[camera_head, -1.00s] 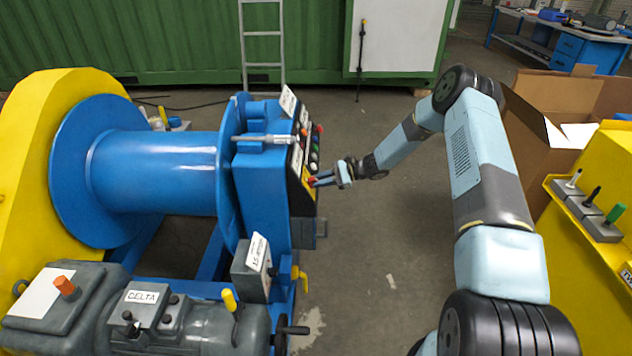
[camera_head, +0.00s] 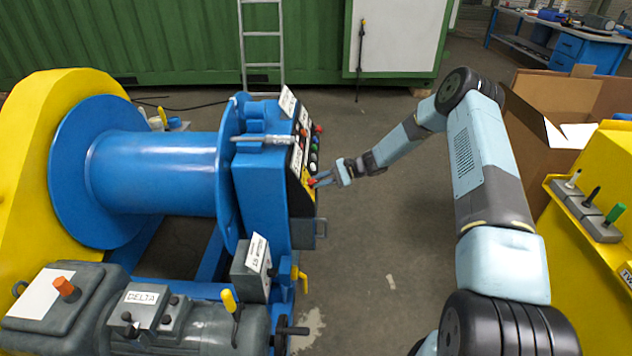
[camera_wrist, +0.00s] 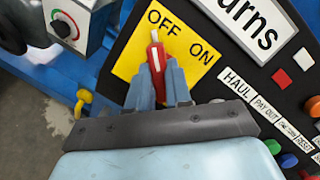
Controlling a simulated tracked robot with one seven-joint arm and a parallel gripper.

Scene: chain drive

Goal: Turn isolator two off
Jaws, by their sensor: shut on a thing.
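A red switch handle (camera_wrist: 157,64) with a white tip sits on a yellow plate (camera_wrist: 128,58) marked OFF and ON, in the wrist view. Its tip points up, close to the word OFF and away from ON. My gripper (camera_wrist: 160,82) has its two blue fingers on either side of the handle and is shut on it. In the head view my gripper (camera_head: 322,181) is at the lower part of the black control panel (camera_head: 296,176) on the blue winch. No label naming isolator two is readable on this switch.
Several coloured buttons (camera_wrist: 272,146) lie right of the switch, below a "...urns" label. In the head view, a yellow stand (camera_head: 585,262) with small levers and a cardboard box (camera_head: 545,160) stand right.

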